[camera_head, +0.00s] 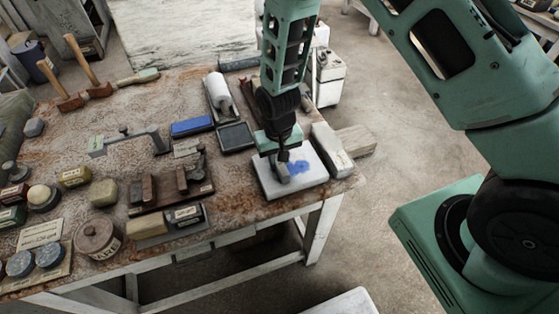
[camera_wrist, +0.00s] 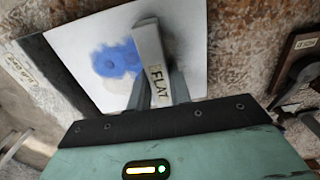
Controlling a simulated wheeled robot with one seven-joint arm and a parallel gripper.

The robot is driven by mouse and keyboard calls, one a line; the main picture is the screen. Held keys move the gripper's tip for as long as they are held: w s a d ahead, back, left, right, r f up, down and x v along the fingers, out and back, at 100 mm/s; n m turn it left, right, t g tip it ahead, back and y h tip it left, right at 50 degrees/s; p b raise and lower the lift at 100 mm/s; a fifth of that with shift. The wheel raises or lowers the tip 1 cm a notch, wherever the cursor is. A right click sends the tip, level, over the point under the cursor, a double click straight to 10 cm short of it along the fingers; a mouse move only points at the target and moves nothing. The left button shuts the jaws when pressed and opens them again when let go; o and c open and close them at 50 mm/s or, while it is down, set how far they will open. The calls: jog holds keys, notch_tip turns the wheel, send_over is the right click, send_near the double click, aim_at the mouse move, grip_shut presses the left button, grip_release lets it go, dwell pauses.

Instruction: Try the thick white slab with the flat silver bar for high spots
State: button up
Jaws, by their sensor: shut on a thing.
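The thick white slab (camera_head: 308,176) lies flat at the right end of the table, with a blue smear on its top. In the wrist view the slab (camera_wrist: 190,28) fills the upper middle and the blue patch lies left of the bar. My gripper (camera_head: 283,158) is above the slab, shut on the flat silver bar (camera_wrist: 150,62), which is marked "FLAT". The bar (camera_head: 283,172) is over the slab's left part in the head view. I cannot tell whether it touches the slab.
A pale block (camera_head: 331,150) stands close along the slab's right side. A dark tray (camera_head: 235,137), a blue block (camera_head: 192,126) and a white roller (camera_head: 219,92) lie to the left. Wooden-backed tools (camera_head: 170,188) stand farther left. The table's edge is just right of and below the slab.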

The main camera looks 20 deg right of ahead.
aim_at(284, 171)
jog(key=shift+s, duration=2.2)
jog(key=shift+w, duration=0.15)
jog(key=shift+s, duration=0.2)
dwell(0.4)
jog(key=shift+w, duration=0.1)
jog(key=shift+w+r+p, duration=0.65)
jog(key=shift+w+r, duration=0.05)
jog(key=shift+w, duration=0.35)
jog(key=shift+r, duration=0.1)
